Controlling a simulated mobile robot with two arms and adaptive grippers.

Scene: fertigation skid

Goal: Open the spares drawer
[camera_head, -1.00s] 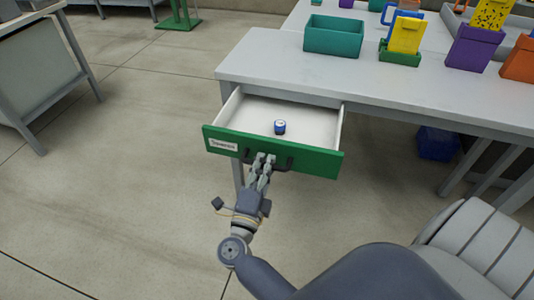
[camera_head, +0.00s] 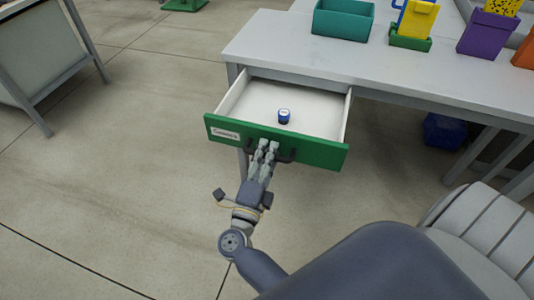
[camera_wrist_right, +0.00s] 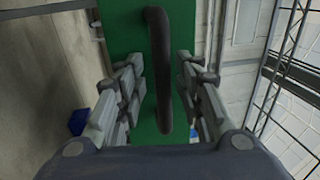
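The spares drawer, with a green front (camera_head: 315,152) and a white inside, stands pulled well out from under the grey workbench. A small label sits on the left of its front. A dark bar handle (camera_head: 286,155) is on the front; it also shows in the right wrist view (camera_wrist_right: 160,60). My right gripper (camera_head: 266,146) is at the handle. In the right wrist view its two fingers (camera_wrist_right: 162,92) stand on either side of the bar, with gaps showing, so it is open around the handle. A small blue and white round item (camera_head: 284,116) stands in the drawer. My left gripper is out of view.
The workbench (camera_head: 300,50) carries a teal bin (camera_head: 343,20), a yellow item in a green tray (camera_head: 410,42) and a purple bin (camera_head: 486,34). A blue crate (camera_head: 444,132) is under the bench. Another bench (camera_head: 40,55) stands at left. The floor between is clear.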

